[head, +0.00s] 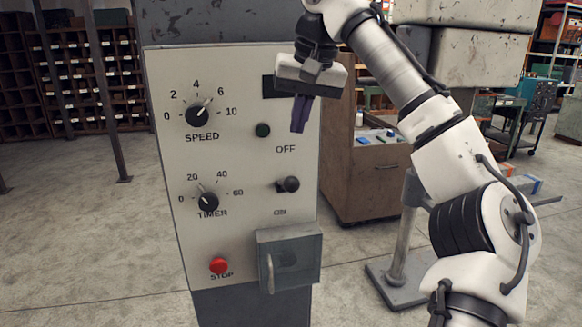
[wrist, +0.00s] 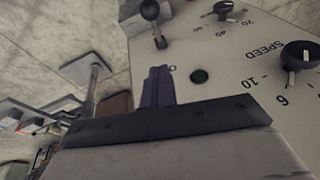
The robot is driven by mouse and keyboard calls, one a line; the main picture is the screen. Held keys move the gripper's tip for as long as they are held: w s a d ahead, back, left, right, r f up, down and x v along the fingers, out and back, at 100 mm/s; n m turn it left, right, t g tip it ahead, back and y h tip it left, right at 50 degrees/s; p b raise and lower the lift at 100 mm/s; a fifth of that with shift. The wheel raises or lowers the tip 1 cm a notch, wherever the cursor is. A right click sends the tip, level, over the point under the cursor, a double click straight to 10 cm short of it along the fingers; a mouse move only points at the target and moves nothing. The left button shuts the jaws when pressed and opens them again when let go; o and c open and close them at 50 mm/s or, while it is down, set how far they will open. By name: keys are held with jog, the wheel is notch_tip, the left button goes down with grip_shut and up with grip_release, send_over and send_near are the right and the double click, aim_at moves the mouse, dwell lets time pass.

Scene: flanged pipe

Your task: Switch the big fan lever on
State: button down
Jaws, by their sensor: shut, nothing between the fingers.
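The lever is a short dark rod with a black ball knob (head: 288,184) on the right of the pale control panel (head: 240,130). The OFF label is above it and the ON label below. It sticks out towards the camera; I cannot tell exactly how far it tilts. In the wrist view its ball knob (wrist: 150,10) and rod show at the top. My gripper (head: 299,130) is shut and empty, its purple fingers pointing down in front of the panel's upper right, above the lever and apart from it. The fingers (wrist: 158,70) also show in the wrist view.
The panel has a SPEED dial (head: 199,114), a TIMER dial (head: 207,201), a green button (head: 262,130) and a red STOP button (head: 218,266). A grey box with a handle (head: 290,260) juts out below the lever. A wooden cabinet (head: 365,180) stands behind, to the right.

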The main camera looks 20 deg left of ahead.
send_near(291, 166)
jog(key=s+f, duration=0.1)
jog(key=s+f+p, duration=0.1)
jog(key=s+f, duration=0.1)
jog(key=shift+a, duration=0.25)
jog(key=shift+s+d+f, duration=0.1)
jog(key=shift+s+f, duration=0.5)
jog(key=shift+f, duration=0.2)
jog(key=shift+s+d+f, duration=0.1)
jog(key=shift+s+f, duration=0.45)
jog(key=shift+f, duration=0.3)
jog(key=shift+f, duration=0.1)
